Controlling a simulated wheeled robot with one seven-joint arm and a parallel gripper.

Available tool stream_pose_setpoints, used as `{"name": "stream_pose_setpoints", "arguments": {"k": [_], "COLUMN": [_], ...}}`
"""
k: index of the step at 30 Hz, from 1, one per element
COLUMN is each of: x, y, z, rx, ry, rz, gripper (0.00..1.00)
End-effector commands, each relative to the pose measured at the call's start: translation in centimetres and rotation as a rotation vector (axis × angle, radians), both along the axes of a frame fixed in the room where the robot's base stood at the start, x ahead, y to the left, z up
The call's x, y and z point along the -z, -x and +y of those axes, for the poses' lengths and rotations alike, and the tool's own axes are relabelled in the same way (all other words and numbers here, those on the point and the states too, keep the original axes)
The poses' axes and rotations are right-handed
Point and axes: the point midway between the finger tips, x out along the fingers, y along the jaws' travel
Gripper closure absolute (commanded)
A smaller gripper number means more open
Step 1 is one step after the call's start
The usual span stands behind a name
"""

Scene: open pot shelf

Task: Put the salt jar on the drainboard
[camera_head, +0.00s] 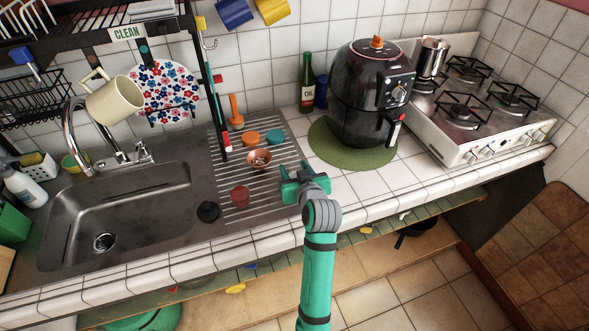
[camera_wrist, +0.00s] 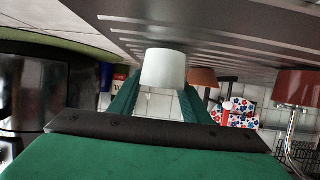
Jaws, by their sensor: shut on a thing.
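My gripper (camera_head: 303,183) is over the right side of the grooved metal drainboard (camera_head: 272,187). In the wrist view its green fingers are closed around a plain white jar (camera_wrist: 164,68), which I take as the salt jar; no label shows. The head view hides the jar behind my gripper. The wrist view is upside down, with the drainboard (camera_wrist: 225,38) along the top. The jar's base is close to the drainboard; I cannot tell whether it touches.
On the drainboard are a copper bowl (camera_head: 259,159), a red cup (camera_head: 240,195), a black item (camera_head: 208,212), and orange (camera_head: 251,138) and teal (camera_head: 274,137) pieces. The sink (camera_head: 125,215) is left. An air fryer (camera_head: 370,95) stands on a green mat (camera_head: 345,152) to the right.

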Motion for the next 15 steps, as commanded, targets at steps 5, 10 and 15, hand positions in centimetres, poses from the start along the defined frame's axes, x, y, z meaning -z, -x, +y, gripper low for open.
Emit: {"name": "stream_pose_setpoints", "arguments": {"k": [5,10,15], "x": [0.09,0.20,0.19], "y": [0.01,0.01,0.01], "z": [0.00,0.02,0.13], "rx": [0.000,0.000,-0.002], "ry": [0.000,0.000,-0.001], "rz": [-0.001,0.000,0.000], "gripper": [0.83,0.38,0.38]}}
